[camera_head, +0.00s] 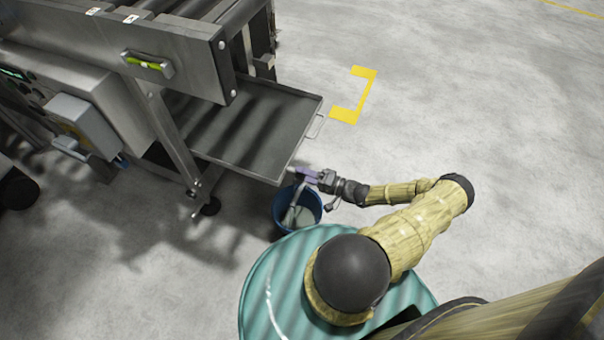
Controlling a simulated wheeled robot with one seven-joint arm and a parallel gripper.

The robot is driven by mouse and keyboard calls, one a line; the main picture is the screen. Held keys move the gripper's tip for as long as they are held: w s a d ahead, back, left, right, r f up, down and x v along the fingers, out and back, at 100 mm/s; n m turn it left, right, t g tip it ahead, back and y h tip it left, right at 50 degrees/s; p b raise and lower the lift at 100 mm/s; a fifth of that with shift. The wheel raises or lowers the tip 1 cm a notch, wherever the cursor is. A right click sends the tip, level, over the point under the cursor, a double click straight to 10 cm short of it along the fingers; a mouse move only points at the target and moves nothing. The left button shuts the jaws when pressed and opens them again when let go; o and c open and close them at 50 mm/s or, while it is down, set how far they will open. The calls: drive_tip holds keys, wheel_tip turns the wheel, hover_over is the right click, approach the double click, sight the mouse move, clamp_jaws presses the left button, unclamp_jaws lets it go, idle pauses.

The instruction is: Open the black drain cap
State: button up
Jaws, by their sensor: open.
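My gripper (302,174) is at the near right corner of the grey metal tray (262,140), just above a blue bucket (281,214). Its small purplish fingers point left toward the tray's corner, and the jaws are open. I cannot make out the black drain cap; the fingers and the tray's edge may hide it. I cannot tell whether the fingers touch anything. A pale, pipe-like piece (294,207) runs down into the bucket below the gripper.
The steel washer frame (185,55) with a green-marked handle (148,64) stands at the upper left. A support leg (193,191) stands left of the bucket. A teal drum (262,288) is below my arm. The floor to the right is clear, with a yellow corner mark (345,112).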

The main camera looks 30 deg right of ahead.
drive_tip(key=p+v, duration=0.1)
drive_tip(key=v, duration=1.5)
drive_tip(key=shift+s, duration=0.2)
drive_tip(key=w+a+r+n+g+h, duration=0.3)
drive_tip(key=a+r+g, duration=0.3)
drive_tip(key=r+g, duration=0.25)
drive_tip(key=w+a+r+n+g+h, duration=0.25)
drive_tip(key=a+r+g, duration=0.25)
drive_tip(key=r+g, duration=0.4)
drive_tip(key=s+a+r+n+t+h, duration=0.1)
drive_tip(key=s+a+r+t+h, duration=0.15)
drive_tip(key=a+r, duration=0.55)
drive_tip(key=s+a+r+n+t+h, duration=0.1)
drive_tip(key=a+r+t+h, duration=0.3)
drive_tip(key=r, duration=0.6)
wheel_tip(320, 180, up, 31)
drive_tip(key=a+y+p, duration=0.1)
drive_tip(key=p, duration=2.9)
drive_tip(key=shift+a+g+p, duration=0.25)
drive_tip(key=shift+g+p, duration=0.05)
drive_tip(key=shift+p, duration=0.05)
